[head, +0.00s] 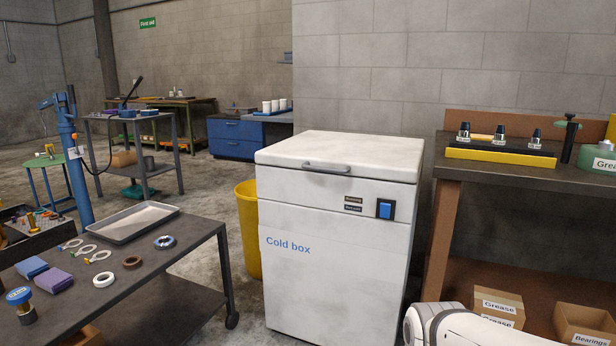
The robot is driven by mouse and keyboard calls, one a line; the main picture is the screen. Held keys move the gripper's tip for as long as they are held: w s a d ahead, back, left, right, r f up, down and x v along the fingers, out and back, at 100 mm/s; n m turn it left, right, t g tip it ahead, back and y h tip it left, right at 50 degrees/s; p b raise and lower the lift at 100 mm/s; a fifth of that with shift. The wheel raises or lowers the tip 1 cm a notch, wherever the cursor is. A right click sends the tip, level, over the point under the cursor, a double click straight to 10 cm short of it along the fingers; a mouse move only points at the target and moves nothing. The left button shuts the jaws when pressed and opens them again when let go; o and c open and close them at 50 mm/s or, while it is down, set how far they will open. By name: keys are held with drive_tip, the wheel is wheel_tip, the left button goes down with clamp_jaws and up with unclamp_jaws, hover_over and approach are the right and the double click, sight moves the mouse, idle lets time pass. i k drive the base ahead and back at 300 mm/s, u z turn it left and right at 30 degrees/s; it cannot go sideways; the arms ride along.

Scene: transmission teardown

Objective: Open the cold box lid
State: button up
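The cold box (335,270) is a white chest with a blue "Cold box" label, standing in the middle of the head view. Its white lid (345,152) lies shut on top. A grey bar handle (327,167) sits on the lid's front edge. A blue switch (385,209) and two small dark labels are on the upper front right. A white link of my arm shows at the bottom right, in front of the bench. My gripper is not in view.
A dark cart (190,258) with a tray, rings and cloths stands close on the left. A yellow bin (247,230) is just behind the box's left side. A workbench (560,180) with grease boxes below stands on the right. The space above the lid is clear.

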sight(380, 158)
drive_tip(key=z, duration=0.15)
drive_tip(key=i, duration=0.85)
drive_tip(key=u, duration=0.05)
